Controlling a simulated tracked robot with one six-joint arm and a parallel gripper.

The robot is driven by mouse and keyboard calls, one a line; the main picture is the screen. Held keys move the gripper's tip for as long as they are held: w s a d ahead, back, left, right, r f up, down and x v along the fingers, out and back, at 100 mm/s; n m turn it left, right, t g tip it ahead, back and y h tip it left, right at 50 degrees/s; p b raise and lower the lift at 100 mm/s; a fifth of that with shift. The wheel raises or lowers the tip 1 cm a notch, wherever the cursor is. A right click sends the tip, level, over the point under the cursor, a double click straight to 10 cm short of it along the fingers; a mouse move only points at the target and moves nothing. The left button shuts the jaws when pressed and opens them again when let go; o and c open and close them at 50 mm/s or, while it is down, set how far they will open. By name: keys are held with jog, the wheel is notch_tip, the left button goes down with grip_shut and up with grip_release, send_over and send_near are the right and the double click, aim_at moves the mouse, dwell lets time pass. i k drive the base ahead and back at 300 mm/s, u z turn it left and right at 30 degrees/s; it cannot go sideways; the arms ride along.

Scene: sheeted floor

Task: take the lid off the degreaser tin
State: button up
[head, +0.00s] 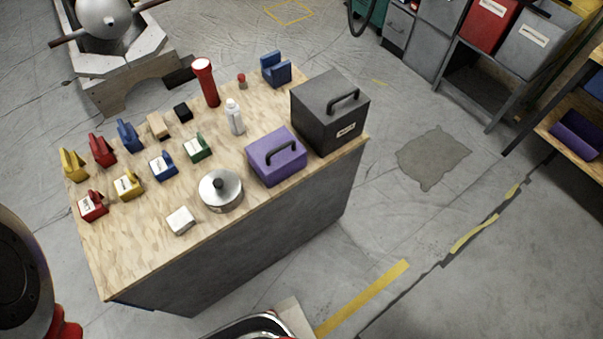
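A round silver tin (221,200) stands near the front edge of the wooden bench top, right of the middle. I take it for the degreaser tin; I see no readable label on it. A dark round part of my arm with a red piece shows at the left edge. My gripper is not in view, and nothing of mine touches the tin.
On the bench top (130,255), a purple case (277,158) stands close right of the tin, and a white block (181,220) lies left of it. A tall black case (330,110) stands at the right end. The front left corner is clear.

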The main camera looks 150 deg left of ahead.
aim_at(220, 187)
jog(key=z, duration=2.3)
jog(key=k, duration=0.8)
jog(key=z, duration=0.85)
